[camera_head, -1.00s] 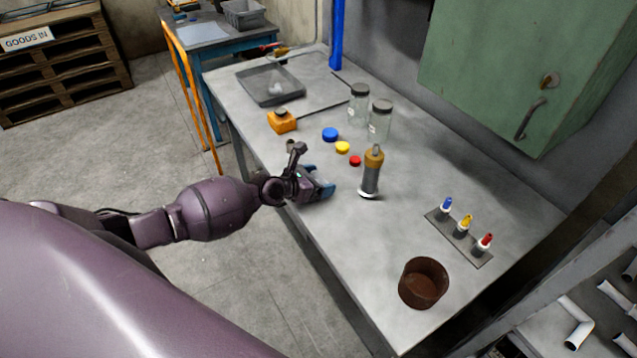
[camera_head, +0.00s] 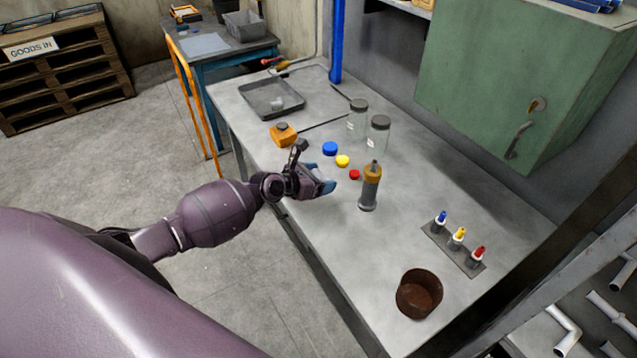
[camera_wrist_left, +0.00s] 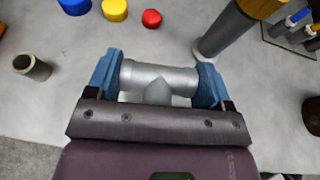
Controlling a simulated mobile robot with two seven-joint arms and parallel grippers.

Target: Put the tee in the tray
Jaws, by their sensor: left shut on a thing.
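My left gripper (camera_head: 326,186) is over the near edge of the grey bench (camera_head: 410,205), left of the grey cylinder with the amber top. In the left wrist view, the blue fingers of the left gripper (camera_wrist_left: 158,82) are shut on the tee (camera_wrist_left: 158,77). The tee is a light grey pipe fitting. Its straight run spans between the fingers and its branch points back towards the palm. In the head view the tee is mostly hidden by the hand. The shallow grey tray (camera_head: 272,99) lies at the bench's far left end with a small pale piece in it. My right gripper is not in view.
Between gripper and tray stands an orange device (camera_head: 283,134). Blue, yellow and red caps (camera_head: 342,161) and glass jars (camera_head: 378,136) are beyond the hand. The amber-topped cylinder (camera_head: 370,188) is close on the right. A grey sleeve (camera_wrist_left: 32,67) shows in the wrist view.

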